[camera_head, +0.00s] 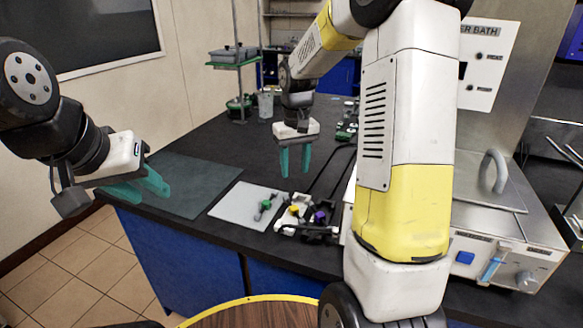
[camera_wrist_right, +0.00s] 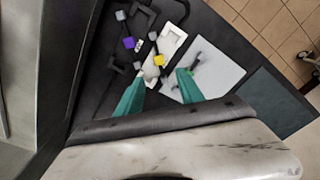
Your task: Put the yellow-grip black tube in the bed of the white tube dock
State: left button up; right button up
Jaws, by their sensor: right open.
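The black tube with the yellow grip (camera_head: 294,210) lies at the white tube dock (camera_head: 286,226) on the black bench. In the right wrist view the yellow grip (camera_wrist_right: 158,60) shows over the white dock (camera_wrist_right: 172,42); I cannot tell whether the tube sits fully in the bed. My right gripper (camera_head: 294,174) is open and empty, pointing down above the dock. Its two teal fingers (camera_wrist_right: 160,78) stand apart in the wrist view, with the yellow grip showing between them. My left gripper (camera_head: 151,194) is open and empty near the bench's left front edge.
A green-grip tube (camera_head: 265,205) lies on a pale board (camera_head: 232,208) left of the dock. A purple-grip tube (camera_head: 319,216) lies at a black dock to the right. The dark green mat (camera_head: 185,190) is bare. A water bath (camera_head: 500,225) stands at right.

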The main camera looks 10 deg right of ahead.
jog(key=s+r+t, duration=0.2)
jog(key=s+r, duration=0.2)
jog(key=s, duration=0.3)
jog(key=s+a+r+m+t+y, duration=0.1)
jog(key=s+r, duration=0.3)
jog(key=s, duration=0.4)
jog(key=s+a+r+t+y, duration=0.1)
jog(key=s+r+t, duration=0.1)
jog(key=s+r, duration=0.3)
jog(key=s, duration=0.3)
jog(key=shift+t, duration=0.4)
jog(key=shift+c, duration=0.2)
